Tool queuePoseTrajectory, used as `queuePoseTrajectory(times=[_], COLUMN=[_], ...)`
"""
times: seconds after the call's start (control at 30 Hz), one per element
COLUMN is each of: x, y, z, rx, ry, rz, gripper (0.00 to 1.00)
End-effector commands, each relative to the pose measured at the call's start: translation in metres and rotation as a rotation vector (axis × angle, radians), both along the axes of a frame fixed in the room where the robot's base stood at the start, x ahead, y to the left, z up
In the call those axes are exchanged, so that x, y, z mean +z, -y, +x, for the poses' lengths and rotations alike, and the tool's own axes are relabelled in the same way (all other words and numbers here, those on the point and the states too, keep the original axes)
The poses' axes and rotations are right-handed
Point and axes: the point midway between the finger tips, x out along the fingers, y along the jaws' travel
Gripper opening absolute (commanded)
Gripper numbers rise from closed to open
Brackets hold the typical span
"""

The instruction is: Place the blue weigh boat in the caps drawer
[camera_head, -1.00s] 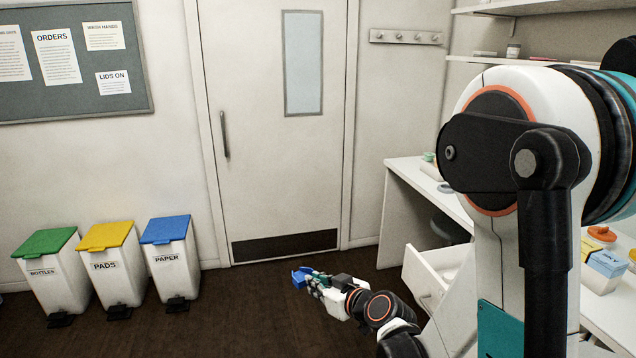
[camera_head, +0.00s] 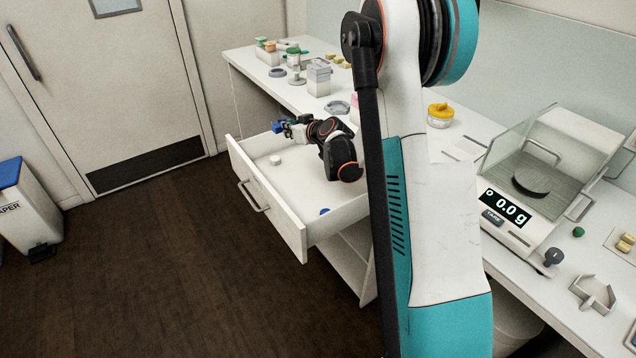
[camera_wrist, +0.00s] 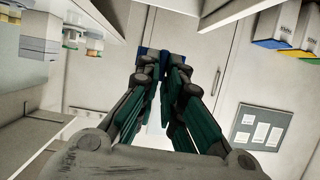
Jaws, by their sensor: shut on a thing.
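The blue weigh boat (camera_head: 277,127) is held at the tips of my gripper (camera_head: 291,129), above the far end of an open white drawer (camera_head: 263,203) under the bench. In the wrist view the boat (camera_wrist: 146,52) shows as a small blue patch beyond the fingertips, mostly hidden by my gripper (camera_wrist: 162,62), which is shut on it. The drawer holds a white round cap (camera_head: 275,160) and a blue cap (camera_head: 325,211). I see no label on the drawer.
The bench (camera_head: 290,93) above the drawer carries jars, blocks and a yellow-lidded tub (camera_head: 440,115). A balance (camera_head: 525,190) reading 0.0 g stands at right. The floor (camera_head: 180,270) left of the drawer is clear. A blue-lidded bin (camera_head: 22,215) stands at far left.

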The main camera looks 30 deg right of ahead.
Motion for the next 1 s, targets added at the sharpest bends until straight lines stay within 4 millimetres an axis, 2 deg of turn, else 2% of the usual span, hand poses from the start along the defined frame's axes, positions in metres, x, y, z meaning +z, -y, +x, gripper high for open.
queuePoseTrajectory(times=[0.03, 0.1, 0.2, 0.27, 0.7, 0.83, 1.0], x=[-0.003, -0.005, -0.014, -0.024, -0.131, -0.152, -0.163], y=[0.011, 0.021, 0.027, 0.027, 0.026, 0.026, 0.026], z=[0.006, 0.011, 0.014, 0.015, 0.014, 0.014, 0.014], rx=[-0.011, -0.021, -0.026, -0.026, -0.026, -0.025, -0.025], ry=[0.000, 0.000, 0.000, 0.000, 0.000, 0.000, 0.000], rz=[0.000, 0.000, 0.000, 0.001, 0.000, 0.000, 0.000], gripper=[0.00, 0.00, 0.00, 0.00, 0.00, 0.00, 0.00])
